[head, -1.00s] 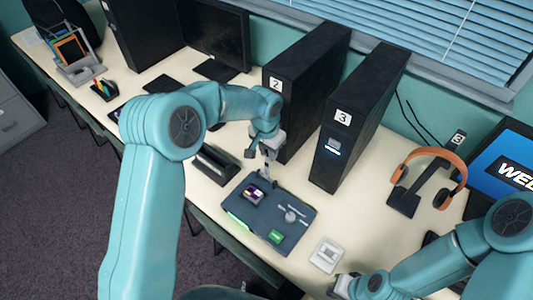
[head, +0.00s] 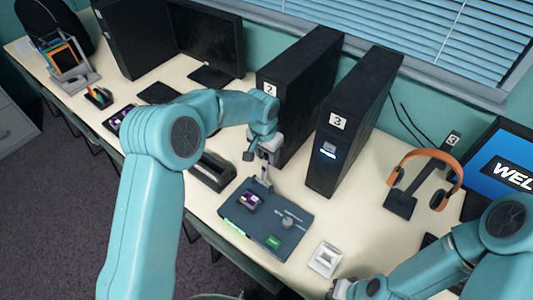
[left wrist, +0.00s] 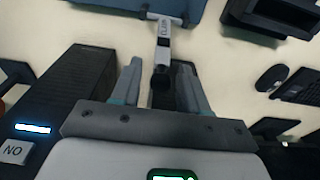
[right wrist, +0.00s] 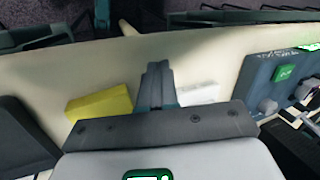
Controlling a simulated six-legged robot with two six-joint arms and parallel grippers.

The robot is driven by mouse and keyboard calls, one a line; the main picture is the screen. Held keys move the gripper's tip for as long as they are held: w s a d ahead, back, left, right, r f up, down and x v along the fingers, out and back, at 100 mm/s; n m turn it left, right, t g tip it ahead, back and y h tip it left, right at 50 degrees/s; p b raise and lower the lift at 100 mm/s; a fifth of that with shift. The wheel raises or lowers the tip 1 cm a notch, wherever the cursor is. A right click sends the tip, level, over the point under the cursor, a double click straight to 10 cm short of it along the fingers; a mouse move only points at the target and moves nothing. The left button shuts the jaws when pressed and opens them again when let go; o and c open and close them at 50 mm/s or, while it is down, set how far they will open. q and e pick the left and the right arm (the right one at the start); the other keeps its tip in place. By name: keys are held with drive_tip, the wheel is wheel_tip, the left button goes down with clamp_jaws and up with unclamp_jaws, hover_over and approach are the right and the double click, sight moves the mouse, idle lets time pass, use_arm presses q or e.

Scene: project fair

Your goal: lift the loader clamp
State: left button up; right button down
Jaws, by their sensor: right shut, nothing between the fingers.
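The loader clamp (head: 264,180) is a pale lever at the back edge of the dark blue loader board (head: 235,213). In the left wrist view the clamp (left wrist: 163,45) bears lettering and ends in a dark knob. My left gripper (head: 263,158) is over the clamp. In its wrist view the left gripper (left wrist: 160,84) is open, with the knob end between its fingers and gaps on both sides. My right gripper (right wrist: 157,68) is shut and empty. In the head view it is at the bottom edge, mostly hidden by its arm.
Black towers marked 2 (head: 295,100) and 3 (head: 350,130) stand behind the board. A dark slotted holder (head: 212,171) is left of it, and a white square item (head: 325,258) is right. An orange headset (head: 425,158) hangs on a stand. A yellow block (right wrist: 100,105) is near my right gripper.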

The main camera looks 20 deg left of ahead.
sight(264, 168)
use_arm(q)
wheel_tip(264, 168, up, 16)
drive_tip(key=s+p, duration=0.1)
drive_tip(key=p, duration=0.6)
drive_tip(key=shift+s+a+r+p, duration=0.15)
drive_tip(key=shift+s+a+p, duration=0.2)
drive_tip(key=shift+s, duration=0.05)
use_arm(e)
wheel_tip(264, 168, up, 8)
drive_tip(key=shift+f, duration=0.15)
